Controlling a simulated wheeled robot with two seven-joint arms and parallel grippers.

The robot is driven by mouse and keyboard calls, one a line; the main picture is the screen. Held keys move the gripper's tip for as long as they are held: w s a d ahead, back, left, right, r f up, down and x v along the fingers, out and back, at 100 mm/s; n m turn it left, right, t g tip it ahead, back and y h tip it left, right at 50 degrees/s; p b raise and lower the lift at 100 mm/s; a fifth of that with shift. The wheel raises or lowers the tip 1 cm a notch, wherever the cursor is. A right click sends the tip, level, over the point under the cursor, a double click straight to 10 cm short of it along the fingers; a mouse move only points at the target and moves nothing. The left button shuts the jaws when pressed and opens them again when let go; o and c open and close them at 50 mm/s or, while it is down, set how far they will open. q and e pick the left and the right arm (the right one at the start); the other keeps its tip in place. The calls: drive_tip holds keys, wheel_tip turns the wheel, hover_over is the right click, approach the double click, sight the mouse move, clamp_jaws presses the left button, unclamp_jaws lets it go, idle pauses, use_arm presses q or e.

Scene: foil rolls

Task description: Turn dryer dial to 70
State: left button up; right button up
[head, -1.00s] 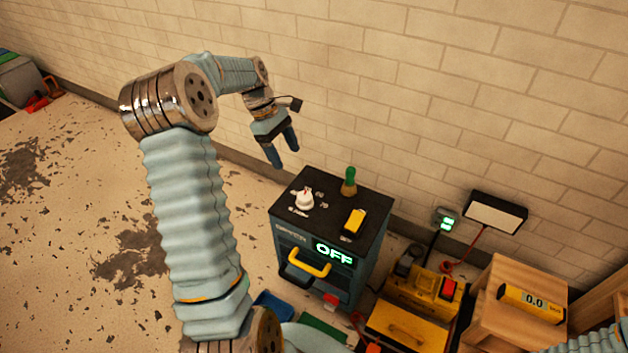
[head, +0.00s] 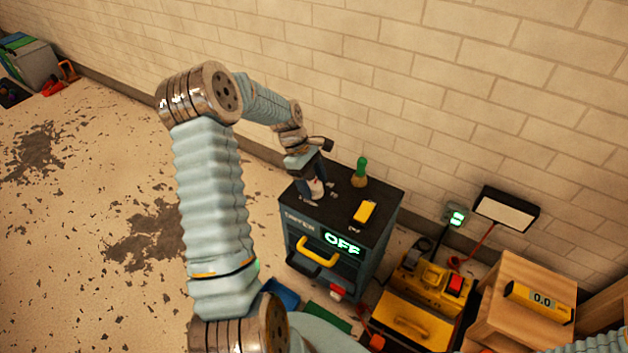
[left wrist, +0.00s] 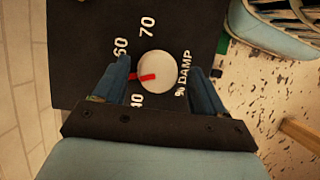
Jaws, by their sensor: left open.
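The dryer (head: 378,235) is a dark box with a lit OFF display (head: 342,243) on its front. Its white dial (head: 317,190) is on the top and partly hidden by my left gripper (head: 309,182). In the left wrist view the round dial (left wrist: 160,72) has a red pointer aimed left, between the 60 and 40 marks. The 70 mark (left wrist: 147,27) is above the dial in that view. My left gripper (left wrist: 160,70) is open, with one finger on each side of the dial; I cannot tell whether they touch it. My right gripper is not in view.
A yellow machine (head: 412,310) and a wooden stand (head: 510,330) with a yellow 0.0 meter (head: 540,300) are to the right. The brick wall is close behind.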

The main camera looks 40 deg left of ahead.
use_arm(q)
drive_tip(key=shift+c, duration=0.5)
drive_tip(key=c, duration=1)
drive_tip(key=shift+o, duration=0.2)
drive_tip(key=shift+m, duration=0.3)
drive_tip(key=m+g, duration=0.1)
drive_tip(key=m+p, duration=0.1)
drive_tip(key=m, duration=0.1)
drive_tip(key=shift+w+m+g, duration=0.2)
drive_tip(key=shift+m+g, duration=0.1)
drive_tip(key=shift+g, duration=0.1)
drive_tip(key=m, duration=0.2)
drive_tip(key=m+g, duration=0.1)
drive_tip(key=m, duration=0.1)
drive_tip(key=shift+w+g+y, duration=0.1)
drive_tip(key=shift+g+y, duration=0.2)
drive_tip(key=shift+y, duration=0.1)
drive_tip(key=m+g+y, duration=0.1)
drive_tip(key=m, duration=0.4)
drive_tip(key=shift+w+d, duration=0.1)
drive_tip(key=shift+d, duration=0.05)
drive_tip(key=m+y, duration=0.1)
drive_tip(key=m, duration=0.1)
drive_tip(key=m+y, duration=0.1)
drive_tip(key=m, duration=0.1)
drive_tip(key=shift+d+m+g, duration=0.15)
drive_tip(key=shift+m+g, duration=0.15)
drive_tip(key=shift+g, duration=0.1)
